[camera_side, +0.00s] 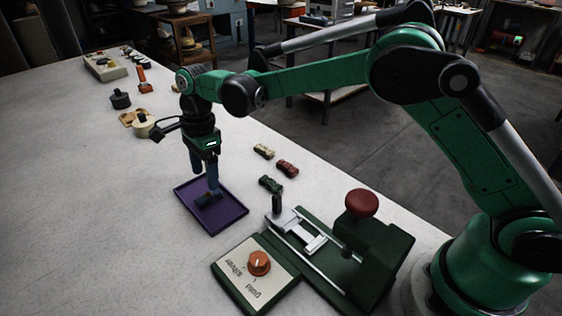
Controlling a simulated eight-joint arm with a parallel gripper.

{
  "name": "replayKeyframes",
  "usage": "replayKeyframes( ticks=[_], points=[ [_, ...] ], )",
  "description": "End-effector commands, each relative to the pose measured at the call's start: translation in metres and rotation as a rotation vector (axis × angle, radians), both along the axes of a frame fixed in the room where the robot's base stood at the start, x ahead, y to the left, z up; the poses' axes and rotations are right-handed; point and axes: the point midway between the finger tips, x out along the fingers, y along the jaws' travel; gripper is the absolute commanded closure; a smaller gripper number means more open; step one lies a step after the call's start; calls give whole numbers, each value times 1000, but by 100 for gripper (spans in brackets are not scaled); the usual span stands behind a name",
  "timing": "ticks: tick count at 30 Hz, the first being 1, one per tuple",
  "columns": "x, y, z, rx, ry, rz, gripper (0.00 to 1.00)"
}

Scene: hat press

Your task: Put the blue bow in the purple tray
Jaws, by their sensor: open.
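The purple tray (228,220) lies flat on the pale table, left of the green press. The blue bow (208,199) is inside the tray, near its middle. My gripper (212,188) points down right over the bow, with its fingertips at or just above it. The jaws are open. The fingers partly cover the bow, and I cannot tell whether they touch it.
Green, cream and dark red bows (287,168) lie right of the tray. A green press with a red knob (361,203) and a dial box (259,263) stand at the front. Jars and tools line the back left. The table's left side is clear.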

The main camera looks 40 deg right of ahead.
Motion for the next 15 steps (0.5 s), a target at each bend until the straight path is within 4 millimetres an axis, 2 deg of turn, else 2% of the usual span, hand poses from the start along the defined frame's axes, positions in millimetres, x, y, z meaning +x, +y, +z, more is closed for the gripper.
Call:
replayKeyframes(
  ticks=[1, 6, 15],
  points=[
    [0, -2, 13, 0, 0, -1, 35],
    [2, -6, 49, 0, 0, 0, 35],
    [1, -12, 78, 2, -16, 27, 35]
  ],
)
